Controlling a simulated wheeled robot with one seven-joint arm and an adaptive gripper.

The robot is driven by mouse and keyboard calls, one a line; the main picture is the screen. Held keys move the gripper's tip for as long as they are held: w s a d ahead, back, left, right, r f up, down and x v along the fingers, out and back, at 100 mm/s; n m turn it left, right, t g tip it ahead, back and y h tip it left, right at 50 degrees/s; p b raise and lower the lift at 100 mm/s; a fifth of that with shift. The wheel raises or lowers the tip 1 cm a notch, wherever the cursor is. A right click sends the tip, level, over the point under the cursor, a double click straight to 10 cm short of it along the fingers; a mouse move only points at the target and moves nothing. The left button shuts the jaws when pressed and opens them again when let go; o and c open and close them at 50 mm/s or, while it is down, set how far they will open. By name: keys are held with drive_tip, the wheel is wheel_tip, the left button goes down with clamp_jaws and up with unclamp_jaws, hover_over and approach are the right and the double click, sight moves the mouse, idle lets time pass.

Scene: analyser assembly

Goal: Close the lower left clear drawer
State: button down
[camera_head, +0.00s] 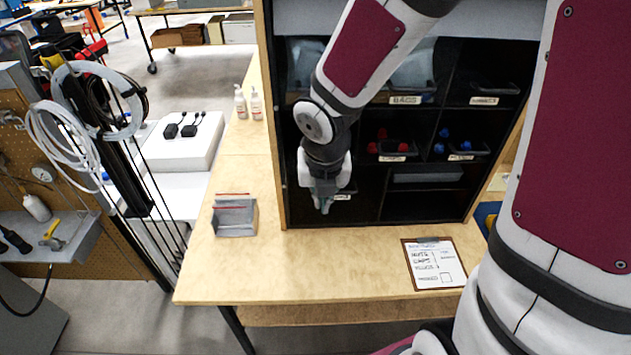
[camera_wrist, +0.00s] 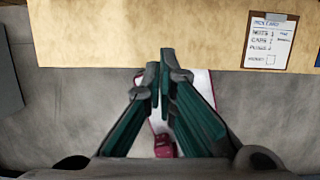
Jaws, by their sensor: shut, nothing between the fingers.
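The dark cabinet (camera_head: 410,208) stands on the wooden bench, with clear drawers in its compartments. My gripper (camera_head: 323,207) is in front of its lower left compartment, pointing down. The gripper and wrist cover most of that compartment. Only a small white label (camera_head: 342,197) shows beside the fingers, so I cannot tell how far the lower left drawer stands out or whether I touch it. In the wrist view my gripper (camera_wrist: 161,75) has its green fingers together with nothing between them, above the bench's front edge and the floor.
The bench top (camera_head: 330,262) is clear in front of the cabinet. A clipboard (camera_head: 434,264) lies at right, also in the wrist view (camera_wrist: 268,42). Middle-row drawers hold red parts (camera_head: 390,147) and blue parts (camera_head: 452,146).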

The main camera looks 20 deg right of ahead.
drive_tip(key=shift+w+d+r, duration=0.1)
drive_tip(key=shift+w+d, duration=0.1)
drive_tip(key=shift+w, duration=0.45)
drive_tip(key=shift+w+d, duration=0.25)
drive_tip(key=shift+w, duration=0.35)
drive_tip(key=shift+w+d+r, duration=0.1)
drive_tip(key=shift+w+d, duration=0.1)
drive_tip(key=shift+w, duration=0.45)
drive_tip(key=shift+w+d+p, duration=0.3)
drive_tip(key=shift+w+p, duration=0.1)
drive_tip(key=shift+w, duration=0.55)
drive_tip(key=shift+w+d+p, duration=0.3)
drive_tip(key=shift+w+p, duration=0.05)
drive_tip(key=shift+w, duration=0.55)
